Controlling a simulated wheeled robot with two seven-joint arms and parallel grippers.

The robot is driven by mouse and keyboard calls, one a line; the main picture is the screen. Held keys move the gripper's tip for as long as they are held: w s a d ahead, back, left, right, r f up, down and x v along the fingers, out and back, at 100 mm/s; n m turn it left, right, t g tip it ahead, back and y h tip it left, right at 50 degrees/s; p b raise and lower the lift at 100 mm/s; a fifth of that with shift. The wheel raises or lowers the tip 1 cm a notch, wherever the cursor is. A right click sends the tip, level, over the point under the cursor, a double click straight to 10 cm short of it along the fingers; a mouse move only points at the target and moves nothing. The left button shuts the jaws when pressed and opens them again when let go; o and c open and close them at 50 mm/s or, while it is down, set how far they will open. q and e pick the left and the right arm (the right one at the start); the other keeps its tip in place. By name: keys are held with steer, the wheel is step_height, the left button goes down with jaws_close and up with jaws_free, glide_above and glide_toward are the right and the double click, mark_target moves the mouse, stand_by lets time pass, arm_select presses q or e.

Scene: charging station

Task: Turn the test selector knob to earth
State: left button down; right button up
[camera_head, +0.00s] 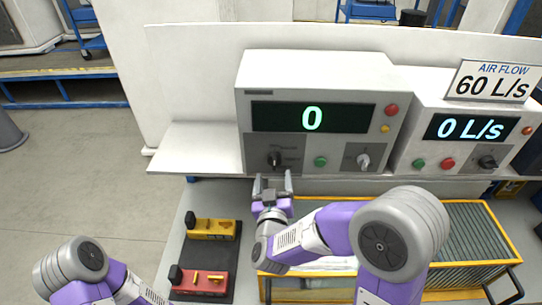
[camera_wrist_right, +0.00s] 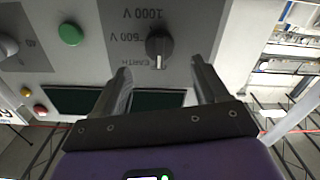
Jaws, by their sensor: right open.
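The dark test selector knob (camera_head: 274,159) is on the lower left of the grey panel with the green "0" display. In the right wrist view the knob (camera_wrist_right: 158,46) has a white mark on its lower edge. Upside-down labels 1000 V, 500 V and EARTH (camera_wrist_right: 125,60) stand left of it; the mark points straight down, not at EARTH. My right gripper (camera_head: 273,177) is open in front of the knob. In the wrist view its fingertips (camera_wrist_right: 161,66) are apart, one either side below the knob, with nothing between them. My left gripper is out of view; only its arm shows.
A green button (camera_head: 320,161) and a light knob (camera_head: 363,161) sit right of the selector. The air flow unit (camera_head: 464,130) stands further right. Below are a yellow-framed box (camera_head: 465,220) and a dark tray with yellow (camera_head: 212,230) and red (camera_head: 203,282) blocks.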

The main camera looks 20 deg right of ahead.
mark_target(275, 165)
steer(key=shift+p+x, duration=0.35)
steer(key=shift+x, duration=2.65)
steer(key=shift+f, duration=0.15)
steer(key=c, duration=1.1)
steer(key=shift+o, duration=0.2)
steer(key=shift+f+m+b, duration=0.1)
steer(key=shift+m+b, duration=0.4)
steer(key=shift+b, duration=0.3)
steer(key=m+b, duration=0.5)
steer(key=b, duration=0.2)
steer(key=shift+f, duration=0.1)
steer(key=shift+m+b, duration=1.6)
steer(key=shift+m, duration=0.3)
steer(key=shift+r, duration=0.2)
steer(key=o, duration=1.1)
steer(key=shift+c, duration=0.2)
